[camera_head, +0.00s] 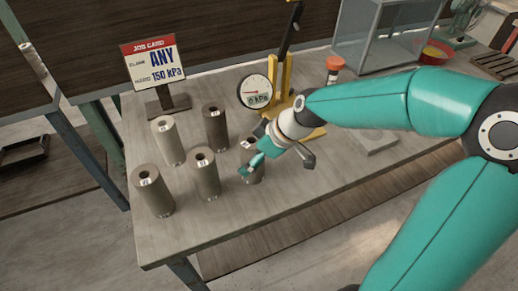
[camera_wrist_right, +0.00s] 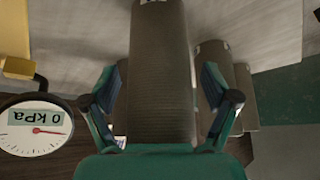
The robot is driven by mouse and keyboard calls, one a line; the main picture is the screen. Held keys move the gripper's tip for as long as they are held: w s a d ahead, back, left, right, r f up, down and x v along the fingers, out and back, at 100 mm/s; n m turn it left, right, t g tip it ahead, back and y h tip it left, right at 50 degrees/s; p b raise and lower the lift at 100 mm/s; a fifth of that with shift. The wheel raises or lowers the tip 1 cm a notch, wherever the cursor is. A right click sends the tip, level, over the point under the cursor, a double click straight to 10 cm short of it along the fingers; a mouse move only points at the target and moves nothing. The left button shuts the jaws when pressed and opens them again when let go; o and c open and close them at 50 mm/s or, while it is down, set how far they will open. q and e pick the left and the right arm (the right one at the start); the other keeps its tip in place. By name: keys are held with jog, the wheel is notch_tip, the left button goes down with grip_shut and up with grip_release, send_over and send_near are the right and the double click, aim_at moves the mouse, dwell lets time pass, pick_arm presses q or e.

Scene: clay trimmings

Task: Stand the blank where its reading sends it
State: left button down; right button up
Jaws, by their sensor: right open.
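A grey-brown clay blank (camera_head: 254,174) stands upright on the table, partly hidden by my right gripper (camera_head: 270,156). In the right wrist view this blank (camera_wrist_right: 160,75) stands between the spread fingers of the gripper (camera_wrist_right: 162,112), with gaps at its sides. More blanks stand upright to the left: a pale one (camera_head: 169,143), a dark one (camera_head: 215,128) and two grey-brown ones (camera_head: 205,176) (camera_head: 153,194). They have holes in their tops and small white labels, too small to read. The round gauge (camera_head: 256,92) shows 0 kPa. The job card (camera_head: 154,62) reads "ANY" and "HARD 150 kPa". My left gripper is not seen.
A yellow stand (camera_head: 285,75) with a dark lever rises behind the gripper. An orange-capped jar (camera_head: 334,66), a grey open box (camera_head: 375,50) and a flat grey slab (camera_head: 375,141) are to the right. The table's front left (camera_head: 185,235) is clear.

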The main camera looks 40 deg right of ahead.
jog(key=v, duration=1.2)
